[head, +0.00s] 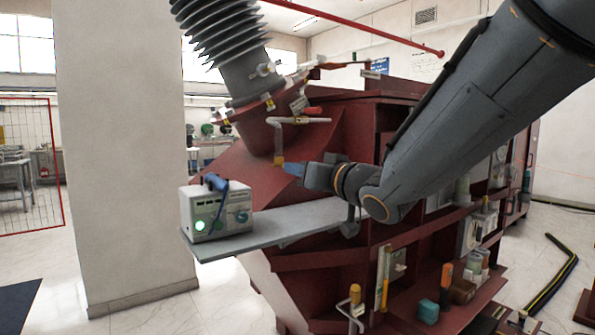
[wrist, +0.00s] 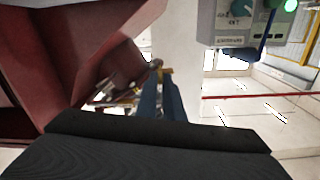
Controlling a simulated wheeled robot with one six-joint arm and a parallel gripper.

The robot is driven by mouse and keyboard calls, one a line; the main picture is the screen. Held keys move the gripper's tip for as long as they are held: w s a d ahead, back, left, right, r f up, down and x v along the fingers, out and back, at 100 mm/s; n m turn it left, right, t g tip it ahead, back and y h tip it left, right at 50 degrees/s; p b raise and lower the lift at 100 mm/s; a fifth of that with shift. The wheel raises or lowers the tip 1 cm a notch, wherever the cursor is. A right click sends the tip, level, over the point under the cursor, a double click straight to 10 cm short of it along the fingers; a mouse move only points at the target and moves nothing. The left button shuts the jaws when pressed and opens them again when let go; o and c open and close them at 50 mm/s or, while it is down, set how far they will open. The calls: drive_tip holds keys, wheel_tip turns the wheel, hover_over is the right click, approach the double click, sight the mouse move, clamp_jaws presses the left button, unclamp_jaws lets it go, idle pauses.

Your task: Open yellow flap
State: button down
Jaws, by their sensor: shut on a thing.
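The yellow flap (head: 279,160) is a small yellow piece at the lower end of a thin grey bent pipe on the sloping red housing. In the wrist view the yellow piece (wrist: 166,71) shows at the tips of my fingers. My gripper (head: 286,167) reaches in from the right, its blue fingers pointing left at the flap. In the wrist view my gripper (wrist: 158,78) has its two blue fingers close together at the tips, shut on the yellow flap. The fingers hide part of it, and its exact angle is hard to tell.
A white meter box (head: 216,207) with a green light and a blue tool on top stands on a grey shelf (head: 290,223) below my gripper. A ribbed grey bushing (head: 222,45) rises above. A red-handled lever (head: 308,110) sits above the pipe. A pillar (head: 120,150) stands left.

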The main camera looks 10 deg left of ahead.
drive_tip(key=shift+s, duration=0.1)
drive_tip(key=s+a+m+t+h+p, duration=0.2)
drive_tip(key=a+m+h+p, duration=0.2)
drive_tip(key=h, duration=0.7)
drive_tip(key=s+a+m+t+h+p, duration=0.2)
drive_tip(key=a+m+h+p, duration=0.3)
drive_tip(key=m+h+p, duration=0.4)
drive_tip(key=shift+s+a+m+h, duration=0.25)
drive_tip(key=shift+s+m+h, duration=0.1)
drive_tip(key=shift+m+h, duration=0.9)
drive_tip(key=shift+r+p, duration=0.15)
drive_tip(key=shift+p, duration=0.15)
drive_tip(key=c, duration=1.9)
unclamp_jaws()
